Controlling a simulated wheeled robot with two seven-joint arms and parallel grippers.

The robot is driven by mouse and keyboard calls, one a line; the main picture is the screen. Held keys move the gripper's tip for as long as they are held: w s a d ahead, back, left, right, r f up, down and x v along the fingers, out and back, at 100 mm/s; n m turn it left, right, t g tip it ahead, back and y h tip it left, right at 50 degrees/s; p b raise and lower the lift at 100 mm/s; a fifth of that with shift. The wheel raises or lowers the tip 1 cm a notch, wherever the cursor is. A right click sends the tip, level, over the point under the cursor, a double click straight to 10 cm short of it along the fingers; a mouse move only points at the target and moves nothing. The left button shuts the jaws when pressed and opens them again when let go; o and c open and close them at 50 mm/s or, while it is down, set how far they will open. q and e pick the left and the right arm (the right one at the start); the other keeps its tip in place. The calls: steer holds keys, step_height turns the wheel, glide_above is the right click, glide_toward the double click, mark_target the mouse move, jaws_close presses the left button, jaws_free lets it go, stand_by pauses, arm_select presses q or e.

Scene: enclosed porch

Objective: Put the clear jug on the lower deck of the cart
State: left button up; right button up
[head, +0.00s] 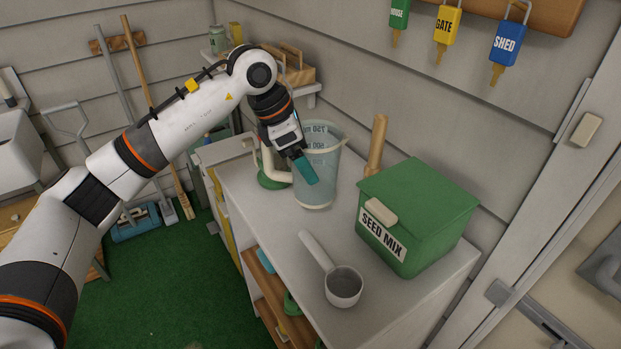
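The clear jug (322,183) stands upright on a white-topped unit (240,185), against the wall side. It is see-through with dark measuring marks, a pale base and a cream handle (268,160) on its left. My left gripper (306,172) points down at the jug's near-left side, its teal fingertip overlapping the jug in the picture. Only one finger shows clearly, so I cannot tell whether it is open, shut or touching the jug. My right gripper is out of view. Wooden lower shelves (268,287) show under the white top; I cannot tell whether this unit is the cart.
A green seed mix box (425,205) stands right of the jug, with a white scoop (343,287) in front of it. Garden tools (165,130) lean at the left wall. Green floor (160,290) lies open at left.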

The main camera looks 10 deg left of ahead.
arm_select(q)
steer(key=shift+f, duration=0.85)
step_height(320, 180, down, 3)
steer(key=shift+w+f, duration=0.1)
steer(key=shift+f, duration=0.35)
steer(key=o, duration=1)
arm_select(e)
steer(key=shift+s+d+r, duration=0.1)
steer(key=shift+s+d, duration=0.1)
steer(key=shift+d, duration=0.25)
arm_select(q)
steer(key=shift+o, duration=0.2)
